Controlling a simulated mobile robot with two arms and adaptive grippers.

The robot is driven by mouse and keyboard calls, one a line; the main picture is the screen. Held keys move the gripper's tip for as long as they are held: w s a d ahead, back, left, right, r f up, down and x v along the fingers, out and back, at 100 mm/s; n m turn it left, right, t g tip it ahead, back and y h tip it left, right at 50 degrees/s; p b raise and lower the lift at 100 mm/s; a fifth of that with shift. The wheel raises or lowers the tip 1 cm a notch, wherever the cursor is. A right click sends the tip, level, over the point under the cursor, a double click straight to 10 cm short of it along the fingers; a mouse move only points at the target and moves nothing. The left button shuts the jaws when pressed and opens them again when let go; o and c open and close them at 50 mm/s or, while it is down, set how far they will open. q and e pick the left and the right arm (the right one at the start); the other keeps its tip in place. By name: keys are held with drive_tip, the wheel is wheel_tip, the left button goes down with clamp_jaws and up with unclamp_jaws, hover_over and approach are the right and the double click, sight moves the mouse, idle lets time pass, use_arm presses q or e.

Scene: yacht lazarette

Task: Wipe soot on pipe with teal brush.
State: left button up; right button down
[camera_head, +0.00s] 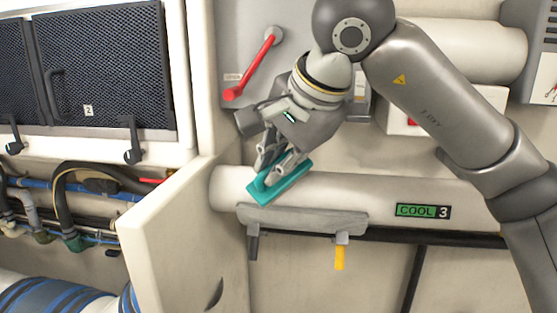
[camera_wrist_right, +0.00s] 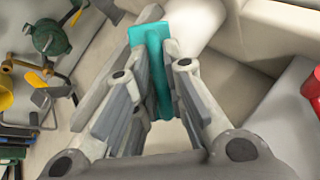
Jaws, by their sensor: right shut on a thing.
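The teal brush (camera_head: 281,184) is held in my right gripper (camera_head: 275,168), whose fingers are shut on its handle. In the wrist view the brush (camera_wrist_right: 153,65) sits between the two fingers of the right gripper (camera_wrist_right: 160,95). The brush is tilted and lies at the front of the white pipe (camera_head: 380,197), near the pipe's left part; I cannot tell whether it touches. The pipe carries a green "COOL 3" label (camera_head: 423,211). No soot shows clearly on the visible pipe; the part behind the brush is hidden. My left gripper is not in view.
A grey rack (camera_head: 302,217) with dark and yellow hooks hangs just under the pipe. A red lever (camera_head: 252,65) is on the wall above left. A white partition (camera_head: 170,240) stands left of the pipe, with hoses (camera_head: 66,200) beyond it. The pipe's right stretch is partly behind my arm.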

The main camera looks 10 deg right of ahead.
drive_tip(key=shift+s+a+r+p, duration=0.2)
drive_tip(key=shift+s+r+p, duration=0.15)
drive_tip(key=shift+s+r, duration=0.3)
drive_tip(key=shift+s+a+r+p, duration=0.3)
drive_tip(key=shift+s+r, duration=0.1)
drive_tip(key=shift+r, duration=0.35)
drive_tip(key=shift+s+a+r+p, duration=0.15)
drive_tip(key=shift+s+r+p, duration=0.2)
drive_tip(key=shift+s+r, duration=0.3)
drive_tip(key=shift+w, duration=0.15)
drive_tip(key=shift+s+a+r+p, duration=0.2)
drive_tip(key=shift+s+r+p, duration=0.15)
drive_tip(key=shift+s+r, duration=0.2)
drive_tip(key=shift+s+a+r+p, duration=0.15)
drive_tip(key=shift+s+r+p, duration=0.25)
drive_tip(key=shift+r, duration=0.25)
drive_tip(key=shift+w, duration=0.1)
